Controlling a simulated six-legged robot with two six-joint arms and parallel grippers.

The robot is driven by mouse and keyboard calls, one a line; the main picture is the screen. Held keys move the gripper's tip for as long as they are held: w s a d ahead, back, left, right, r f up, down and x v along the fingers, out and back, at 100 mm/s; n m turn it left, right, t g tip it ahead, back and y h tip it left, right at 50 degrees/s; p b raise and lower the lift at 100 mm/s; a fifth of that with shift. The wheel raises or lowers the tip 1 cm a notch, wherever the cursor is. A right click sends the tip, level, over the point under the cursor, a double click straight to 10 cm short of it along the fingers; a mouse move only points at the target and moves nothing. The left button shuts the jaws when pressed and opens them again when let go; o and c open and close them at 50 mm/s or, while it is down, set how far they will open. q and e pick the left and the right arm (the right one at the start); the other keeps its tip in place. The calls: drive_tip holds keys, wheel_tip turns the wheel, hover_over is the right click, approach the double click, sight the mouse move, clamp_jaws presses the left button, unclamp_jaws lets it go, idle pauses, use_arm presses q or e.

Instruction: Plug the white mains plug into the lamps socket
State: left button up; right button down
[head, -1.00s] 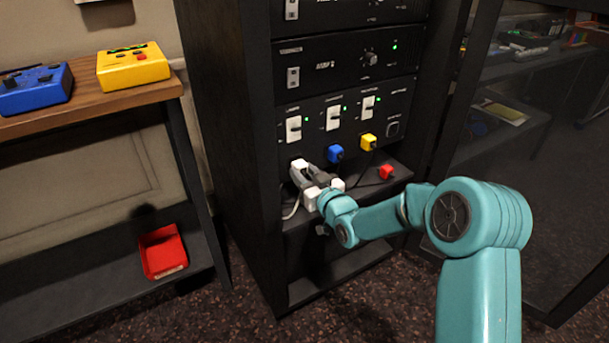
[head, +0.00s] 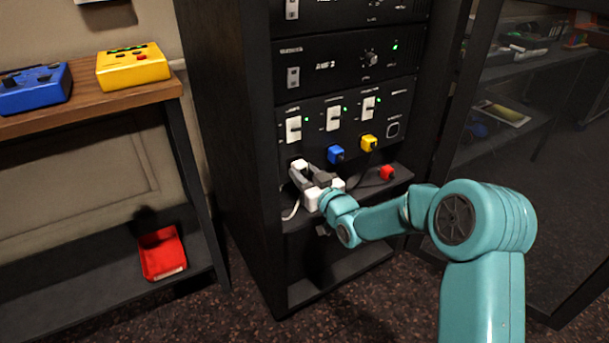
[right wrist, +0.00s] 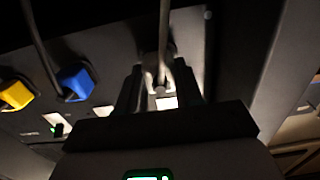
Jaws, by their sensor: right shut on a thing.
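The white mains plug (head: 299,164) is at the lower left of the socket panel, under the leftmost white switch. My right gripper (head: 306,177) is shut on it, with the fingers pointing at the panel. In the right wrist view the plug (right wrist: 158,78) sits between the two dark fingers, its cable running up across the picture. The socket behind the plug is hidden, and I cannot tell whether the plug is seated. The panel labels are too small to read. My left gripper is not in view.
A blue plug (head: 336,154) and a yellow plug (head: 368,143) are in the panel to the right. A red plug (head: 387,173) lies on the shelf below. The white cable (head: 292,211) hangs over the shelf edge. A red bin (head: 162,254) is on the low left shelf.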

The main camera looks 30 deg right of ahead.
drive_tip(key=shift+w, duration=0.4)
drive_tip(key=c, duration=0.7)
unclamp_jaws()
drive_tip(key=shift+o, duration=0.2)
drive_tip(key=shift+s, duration=0.1)
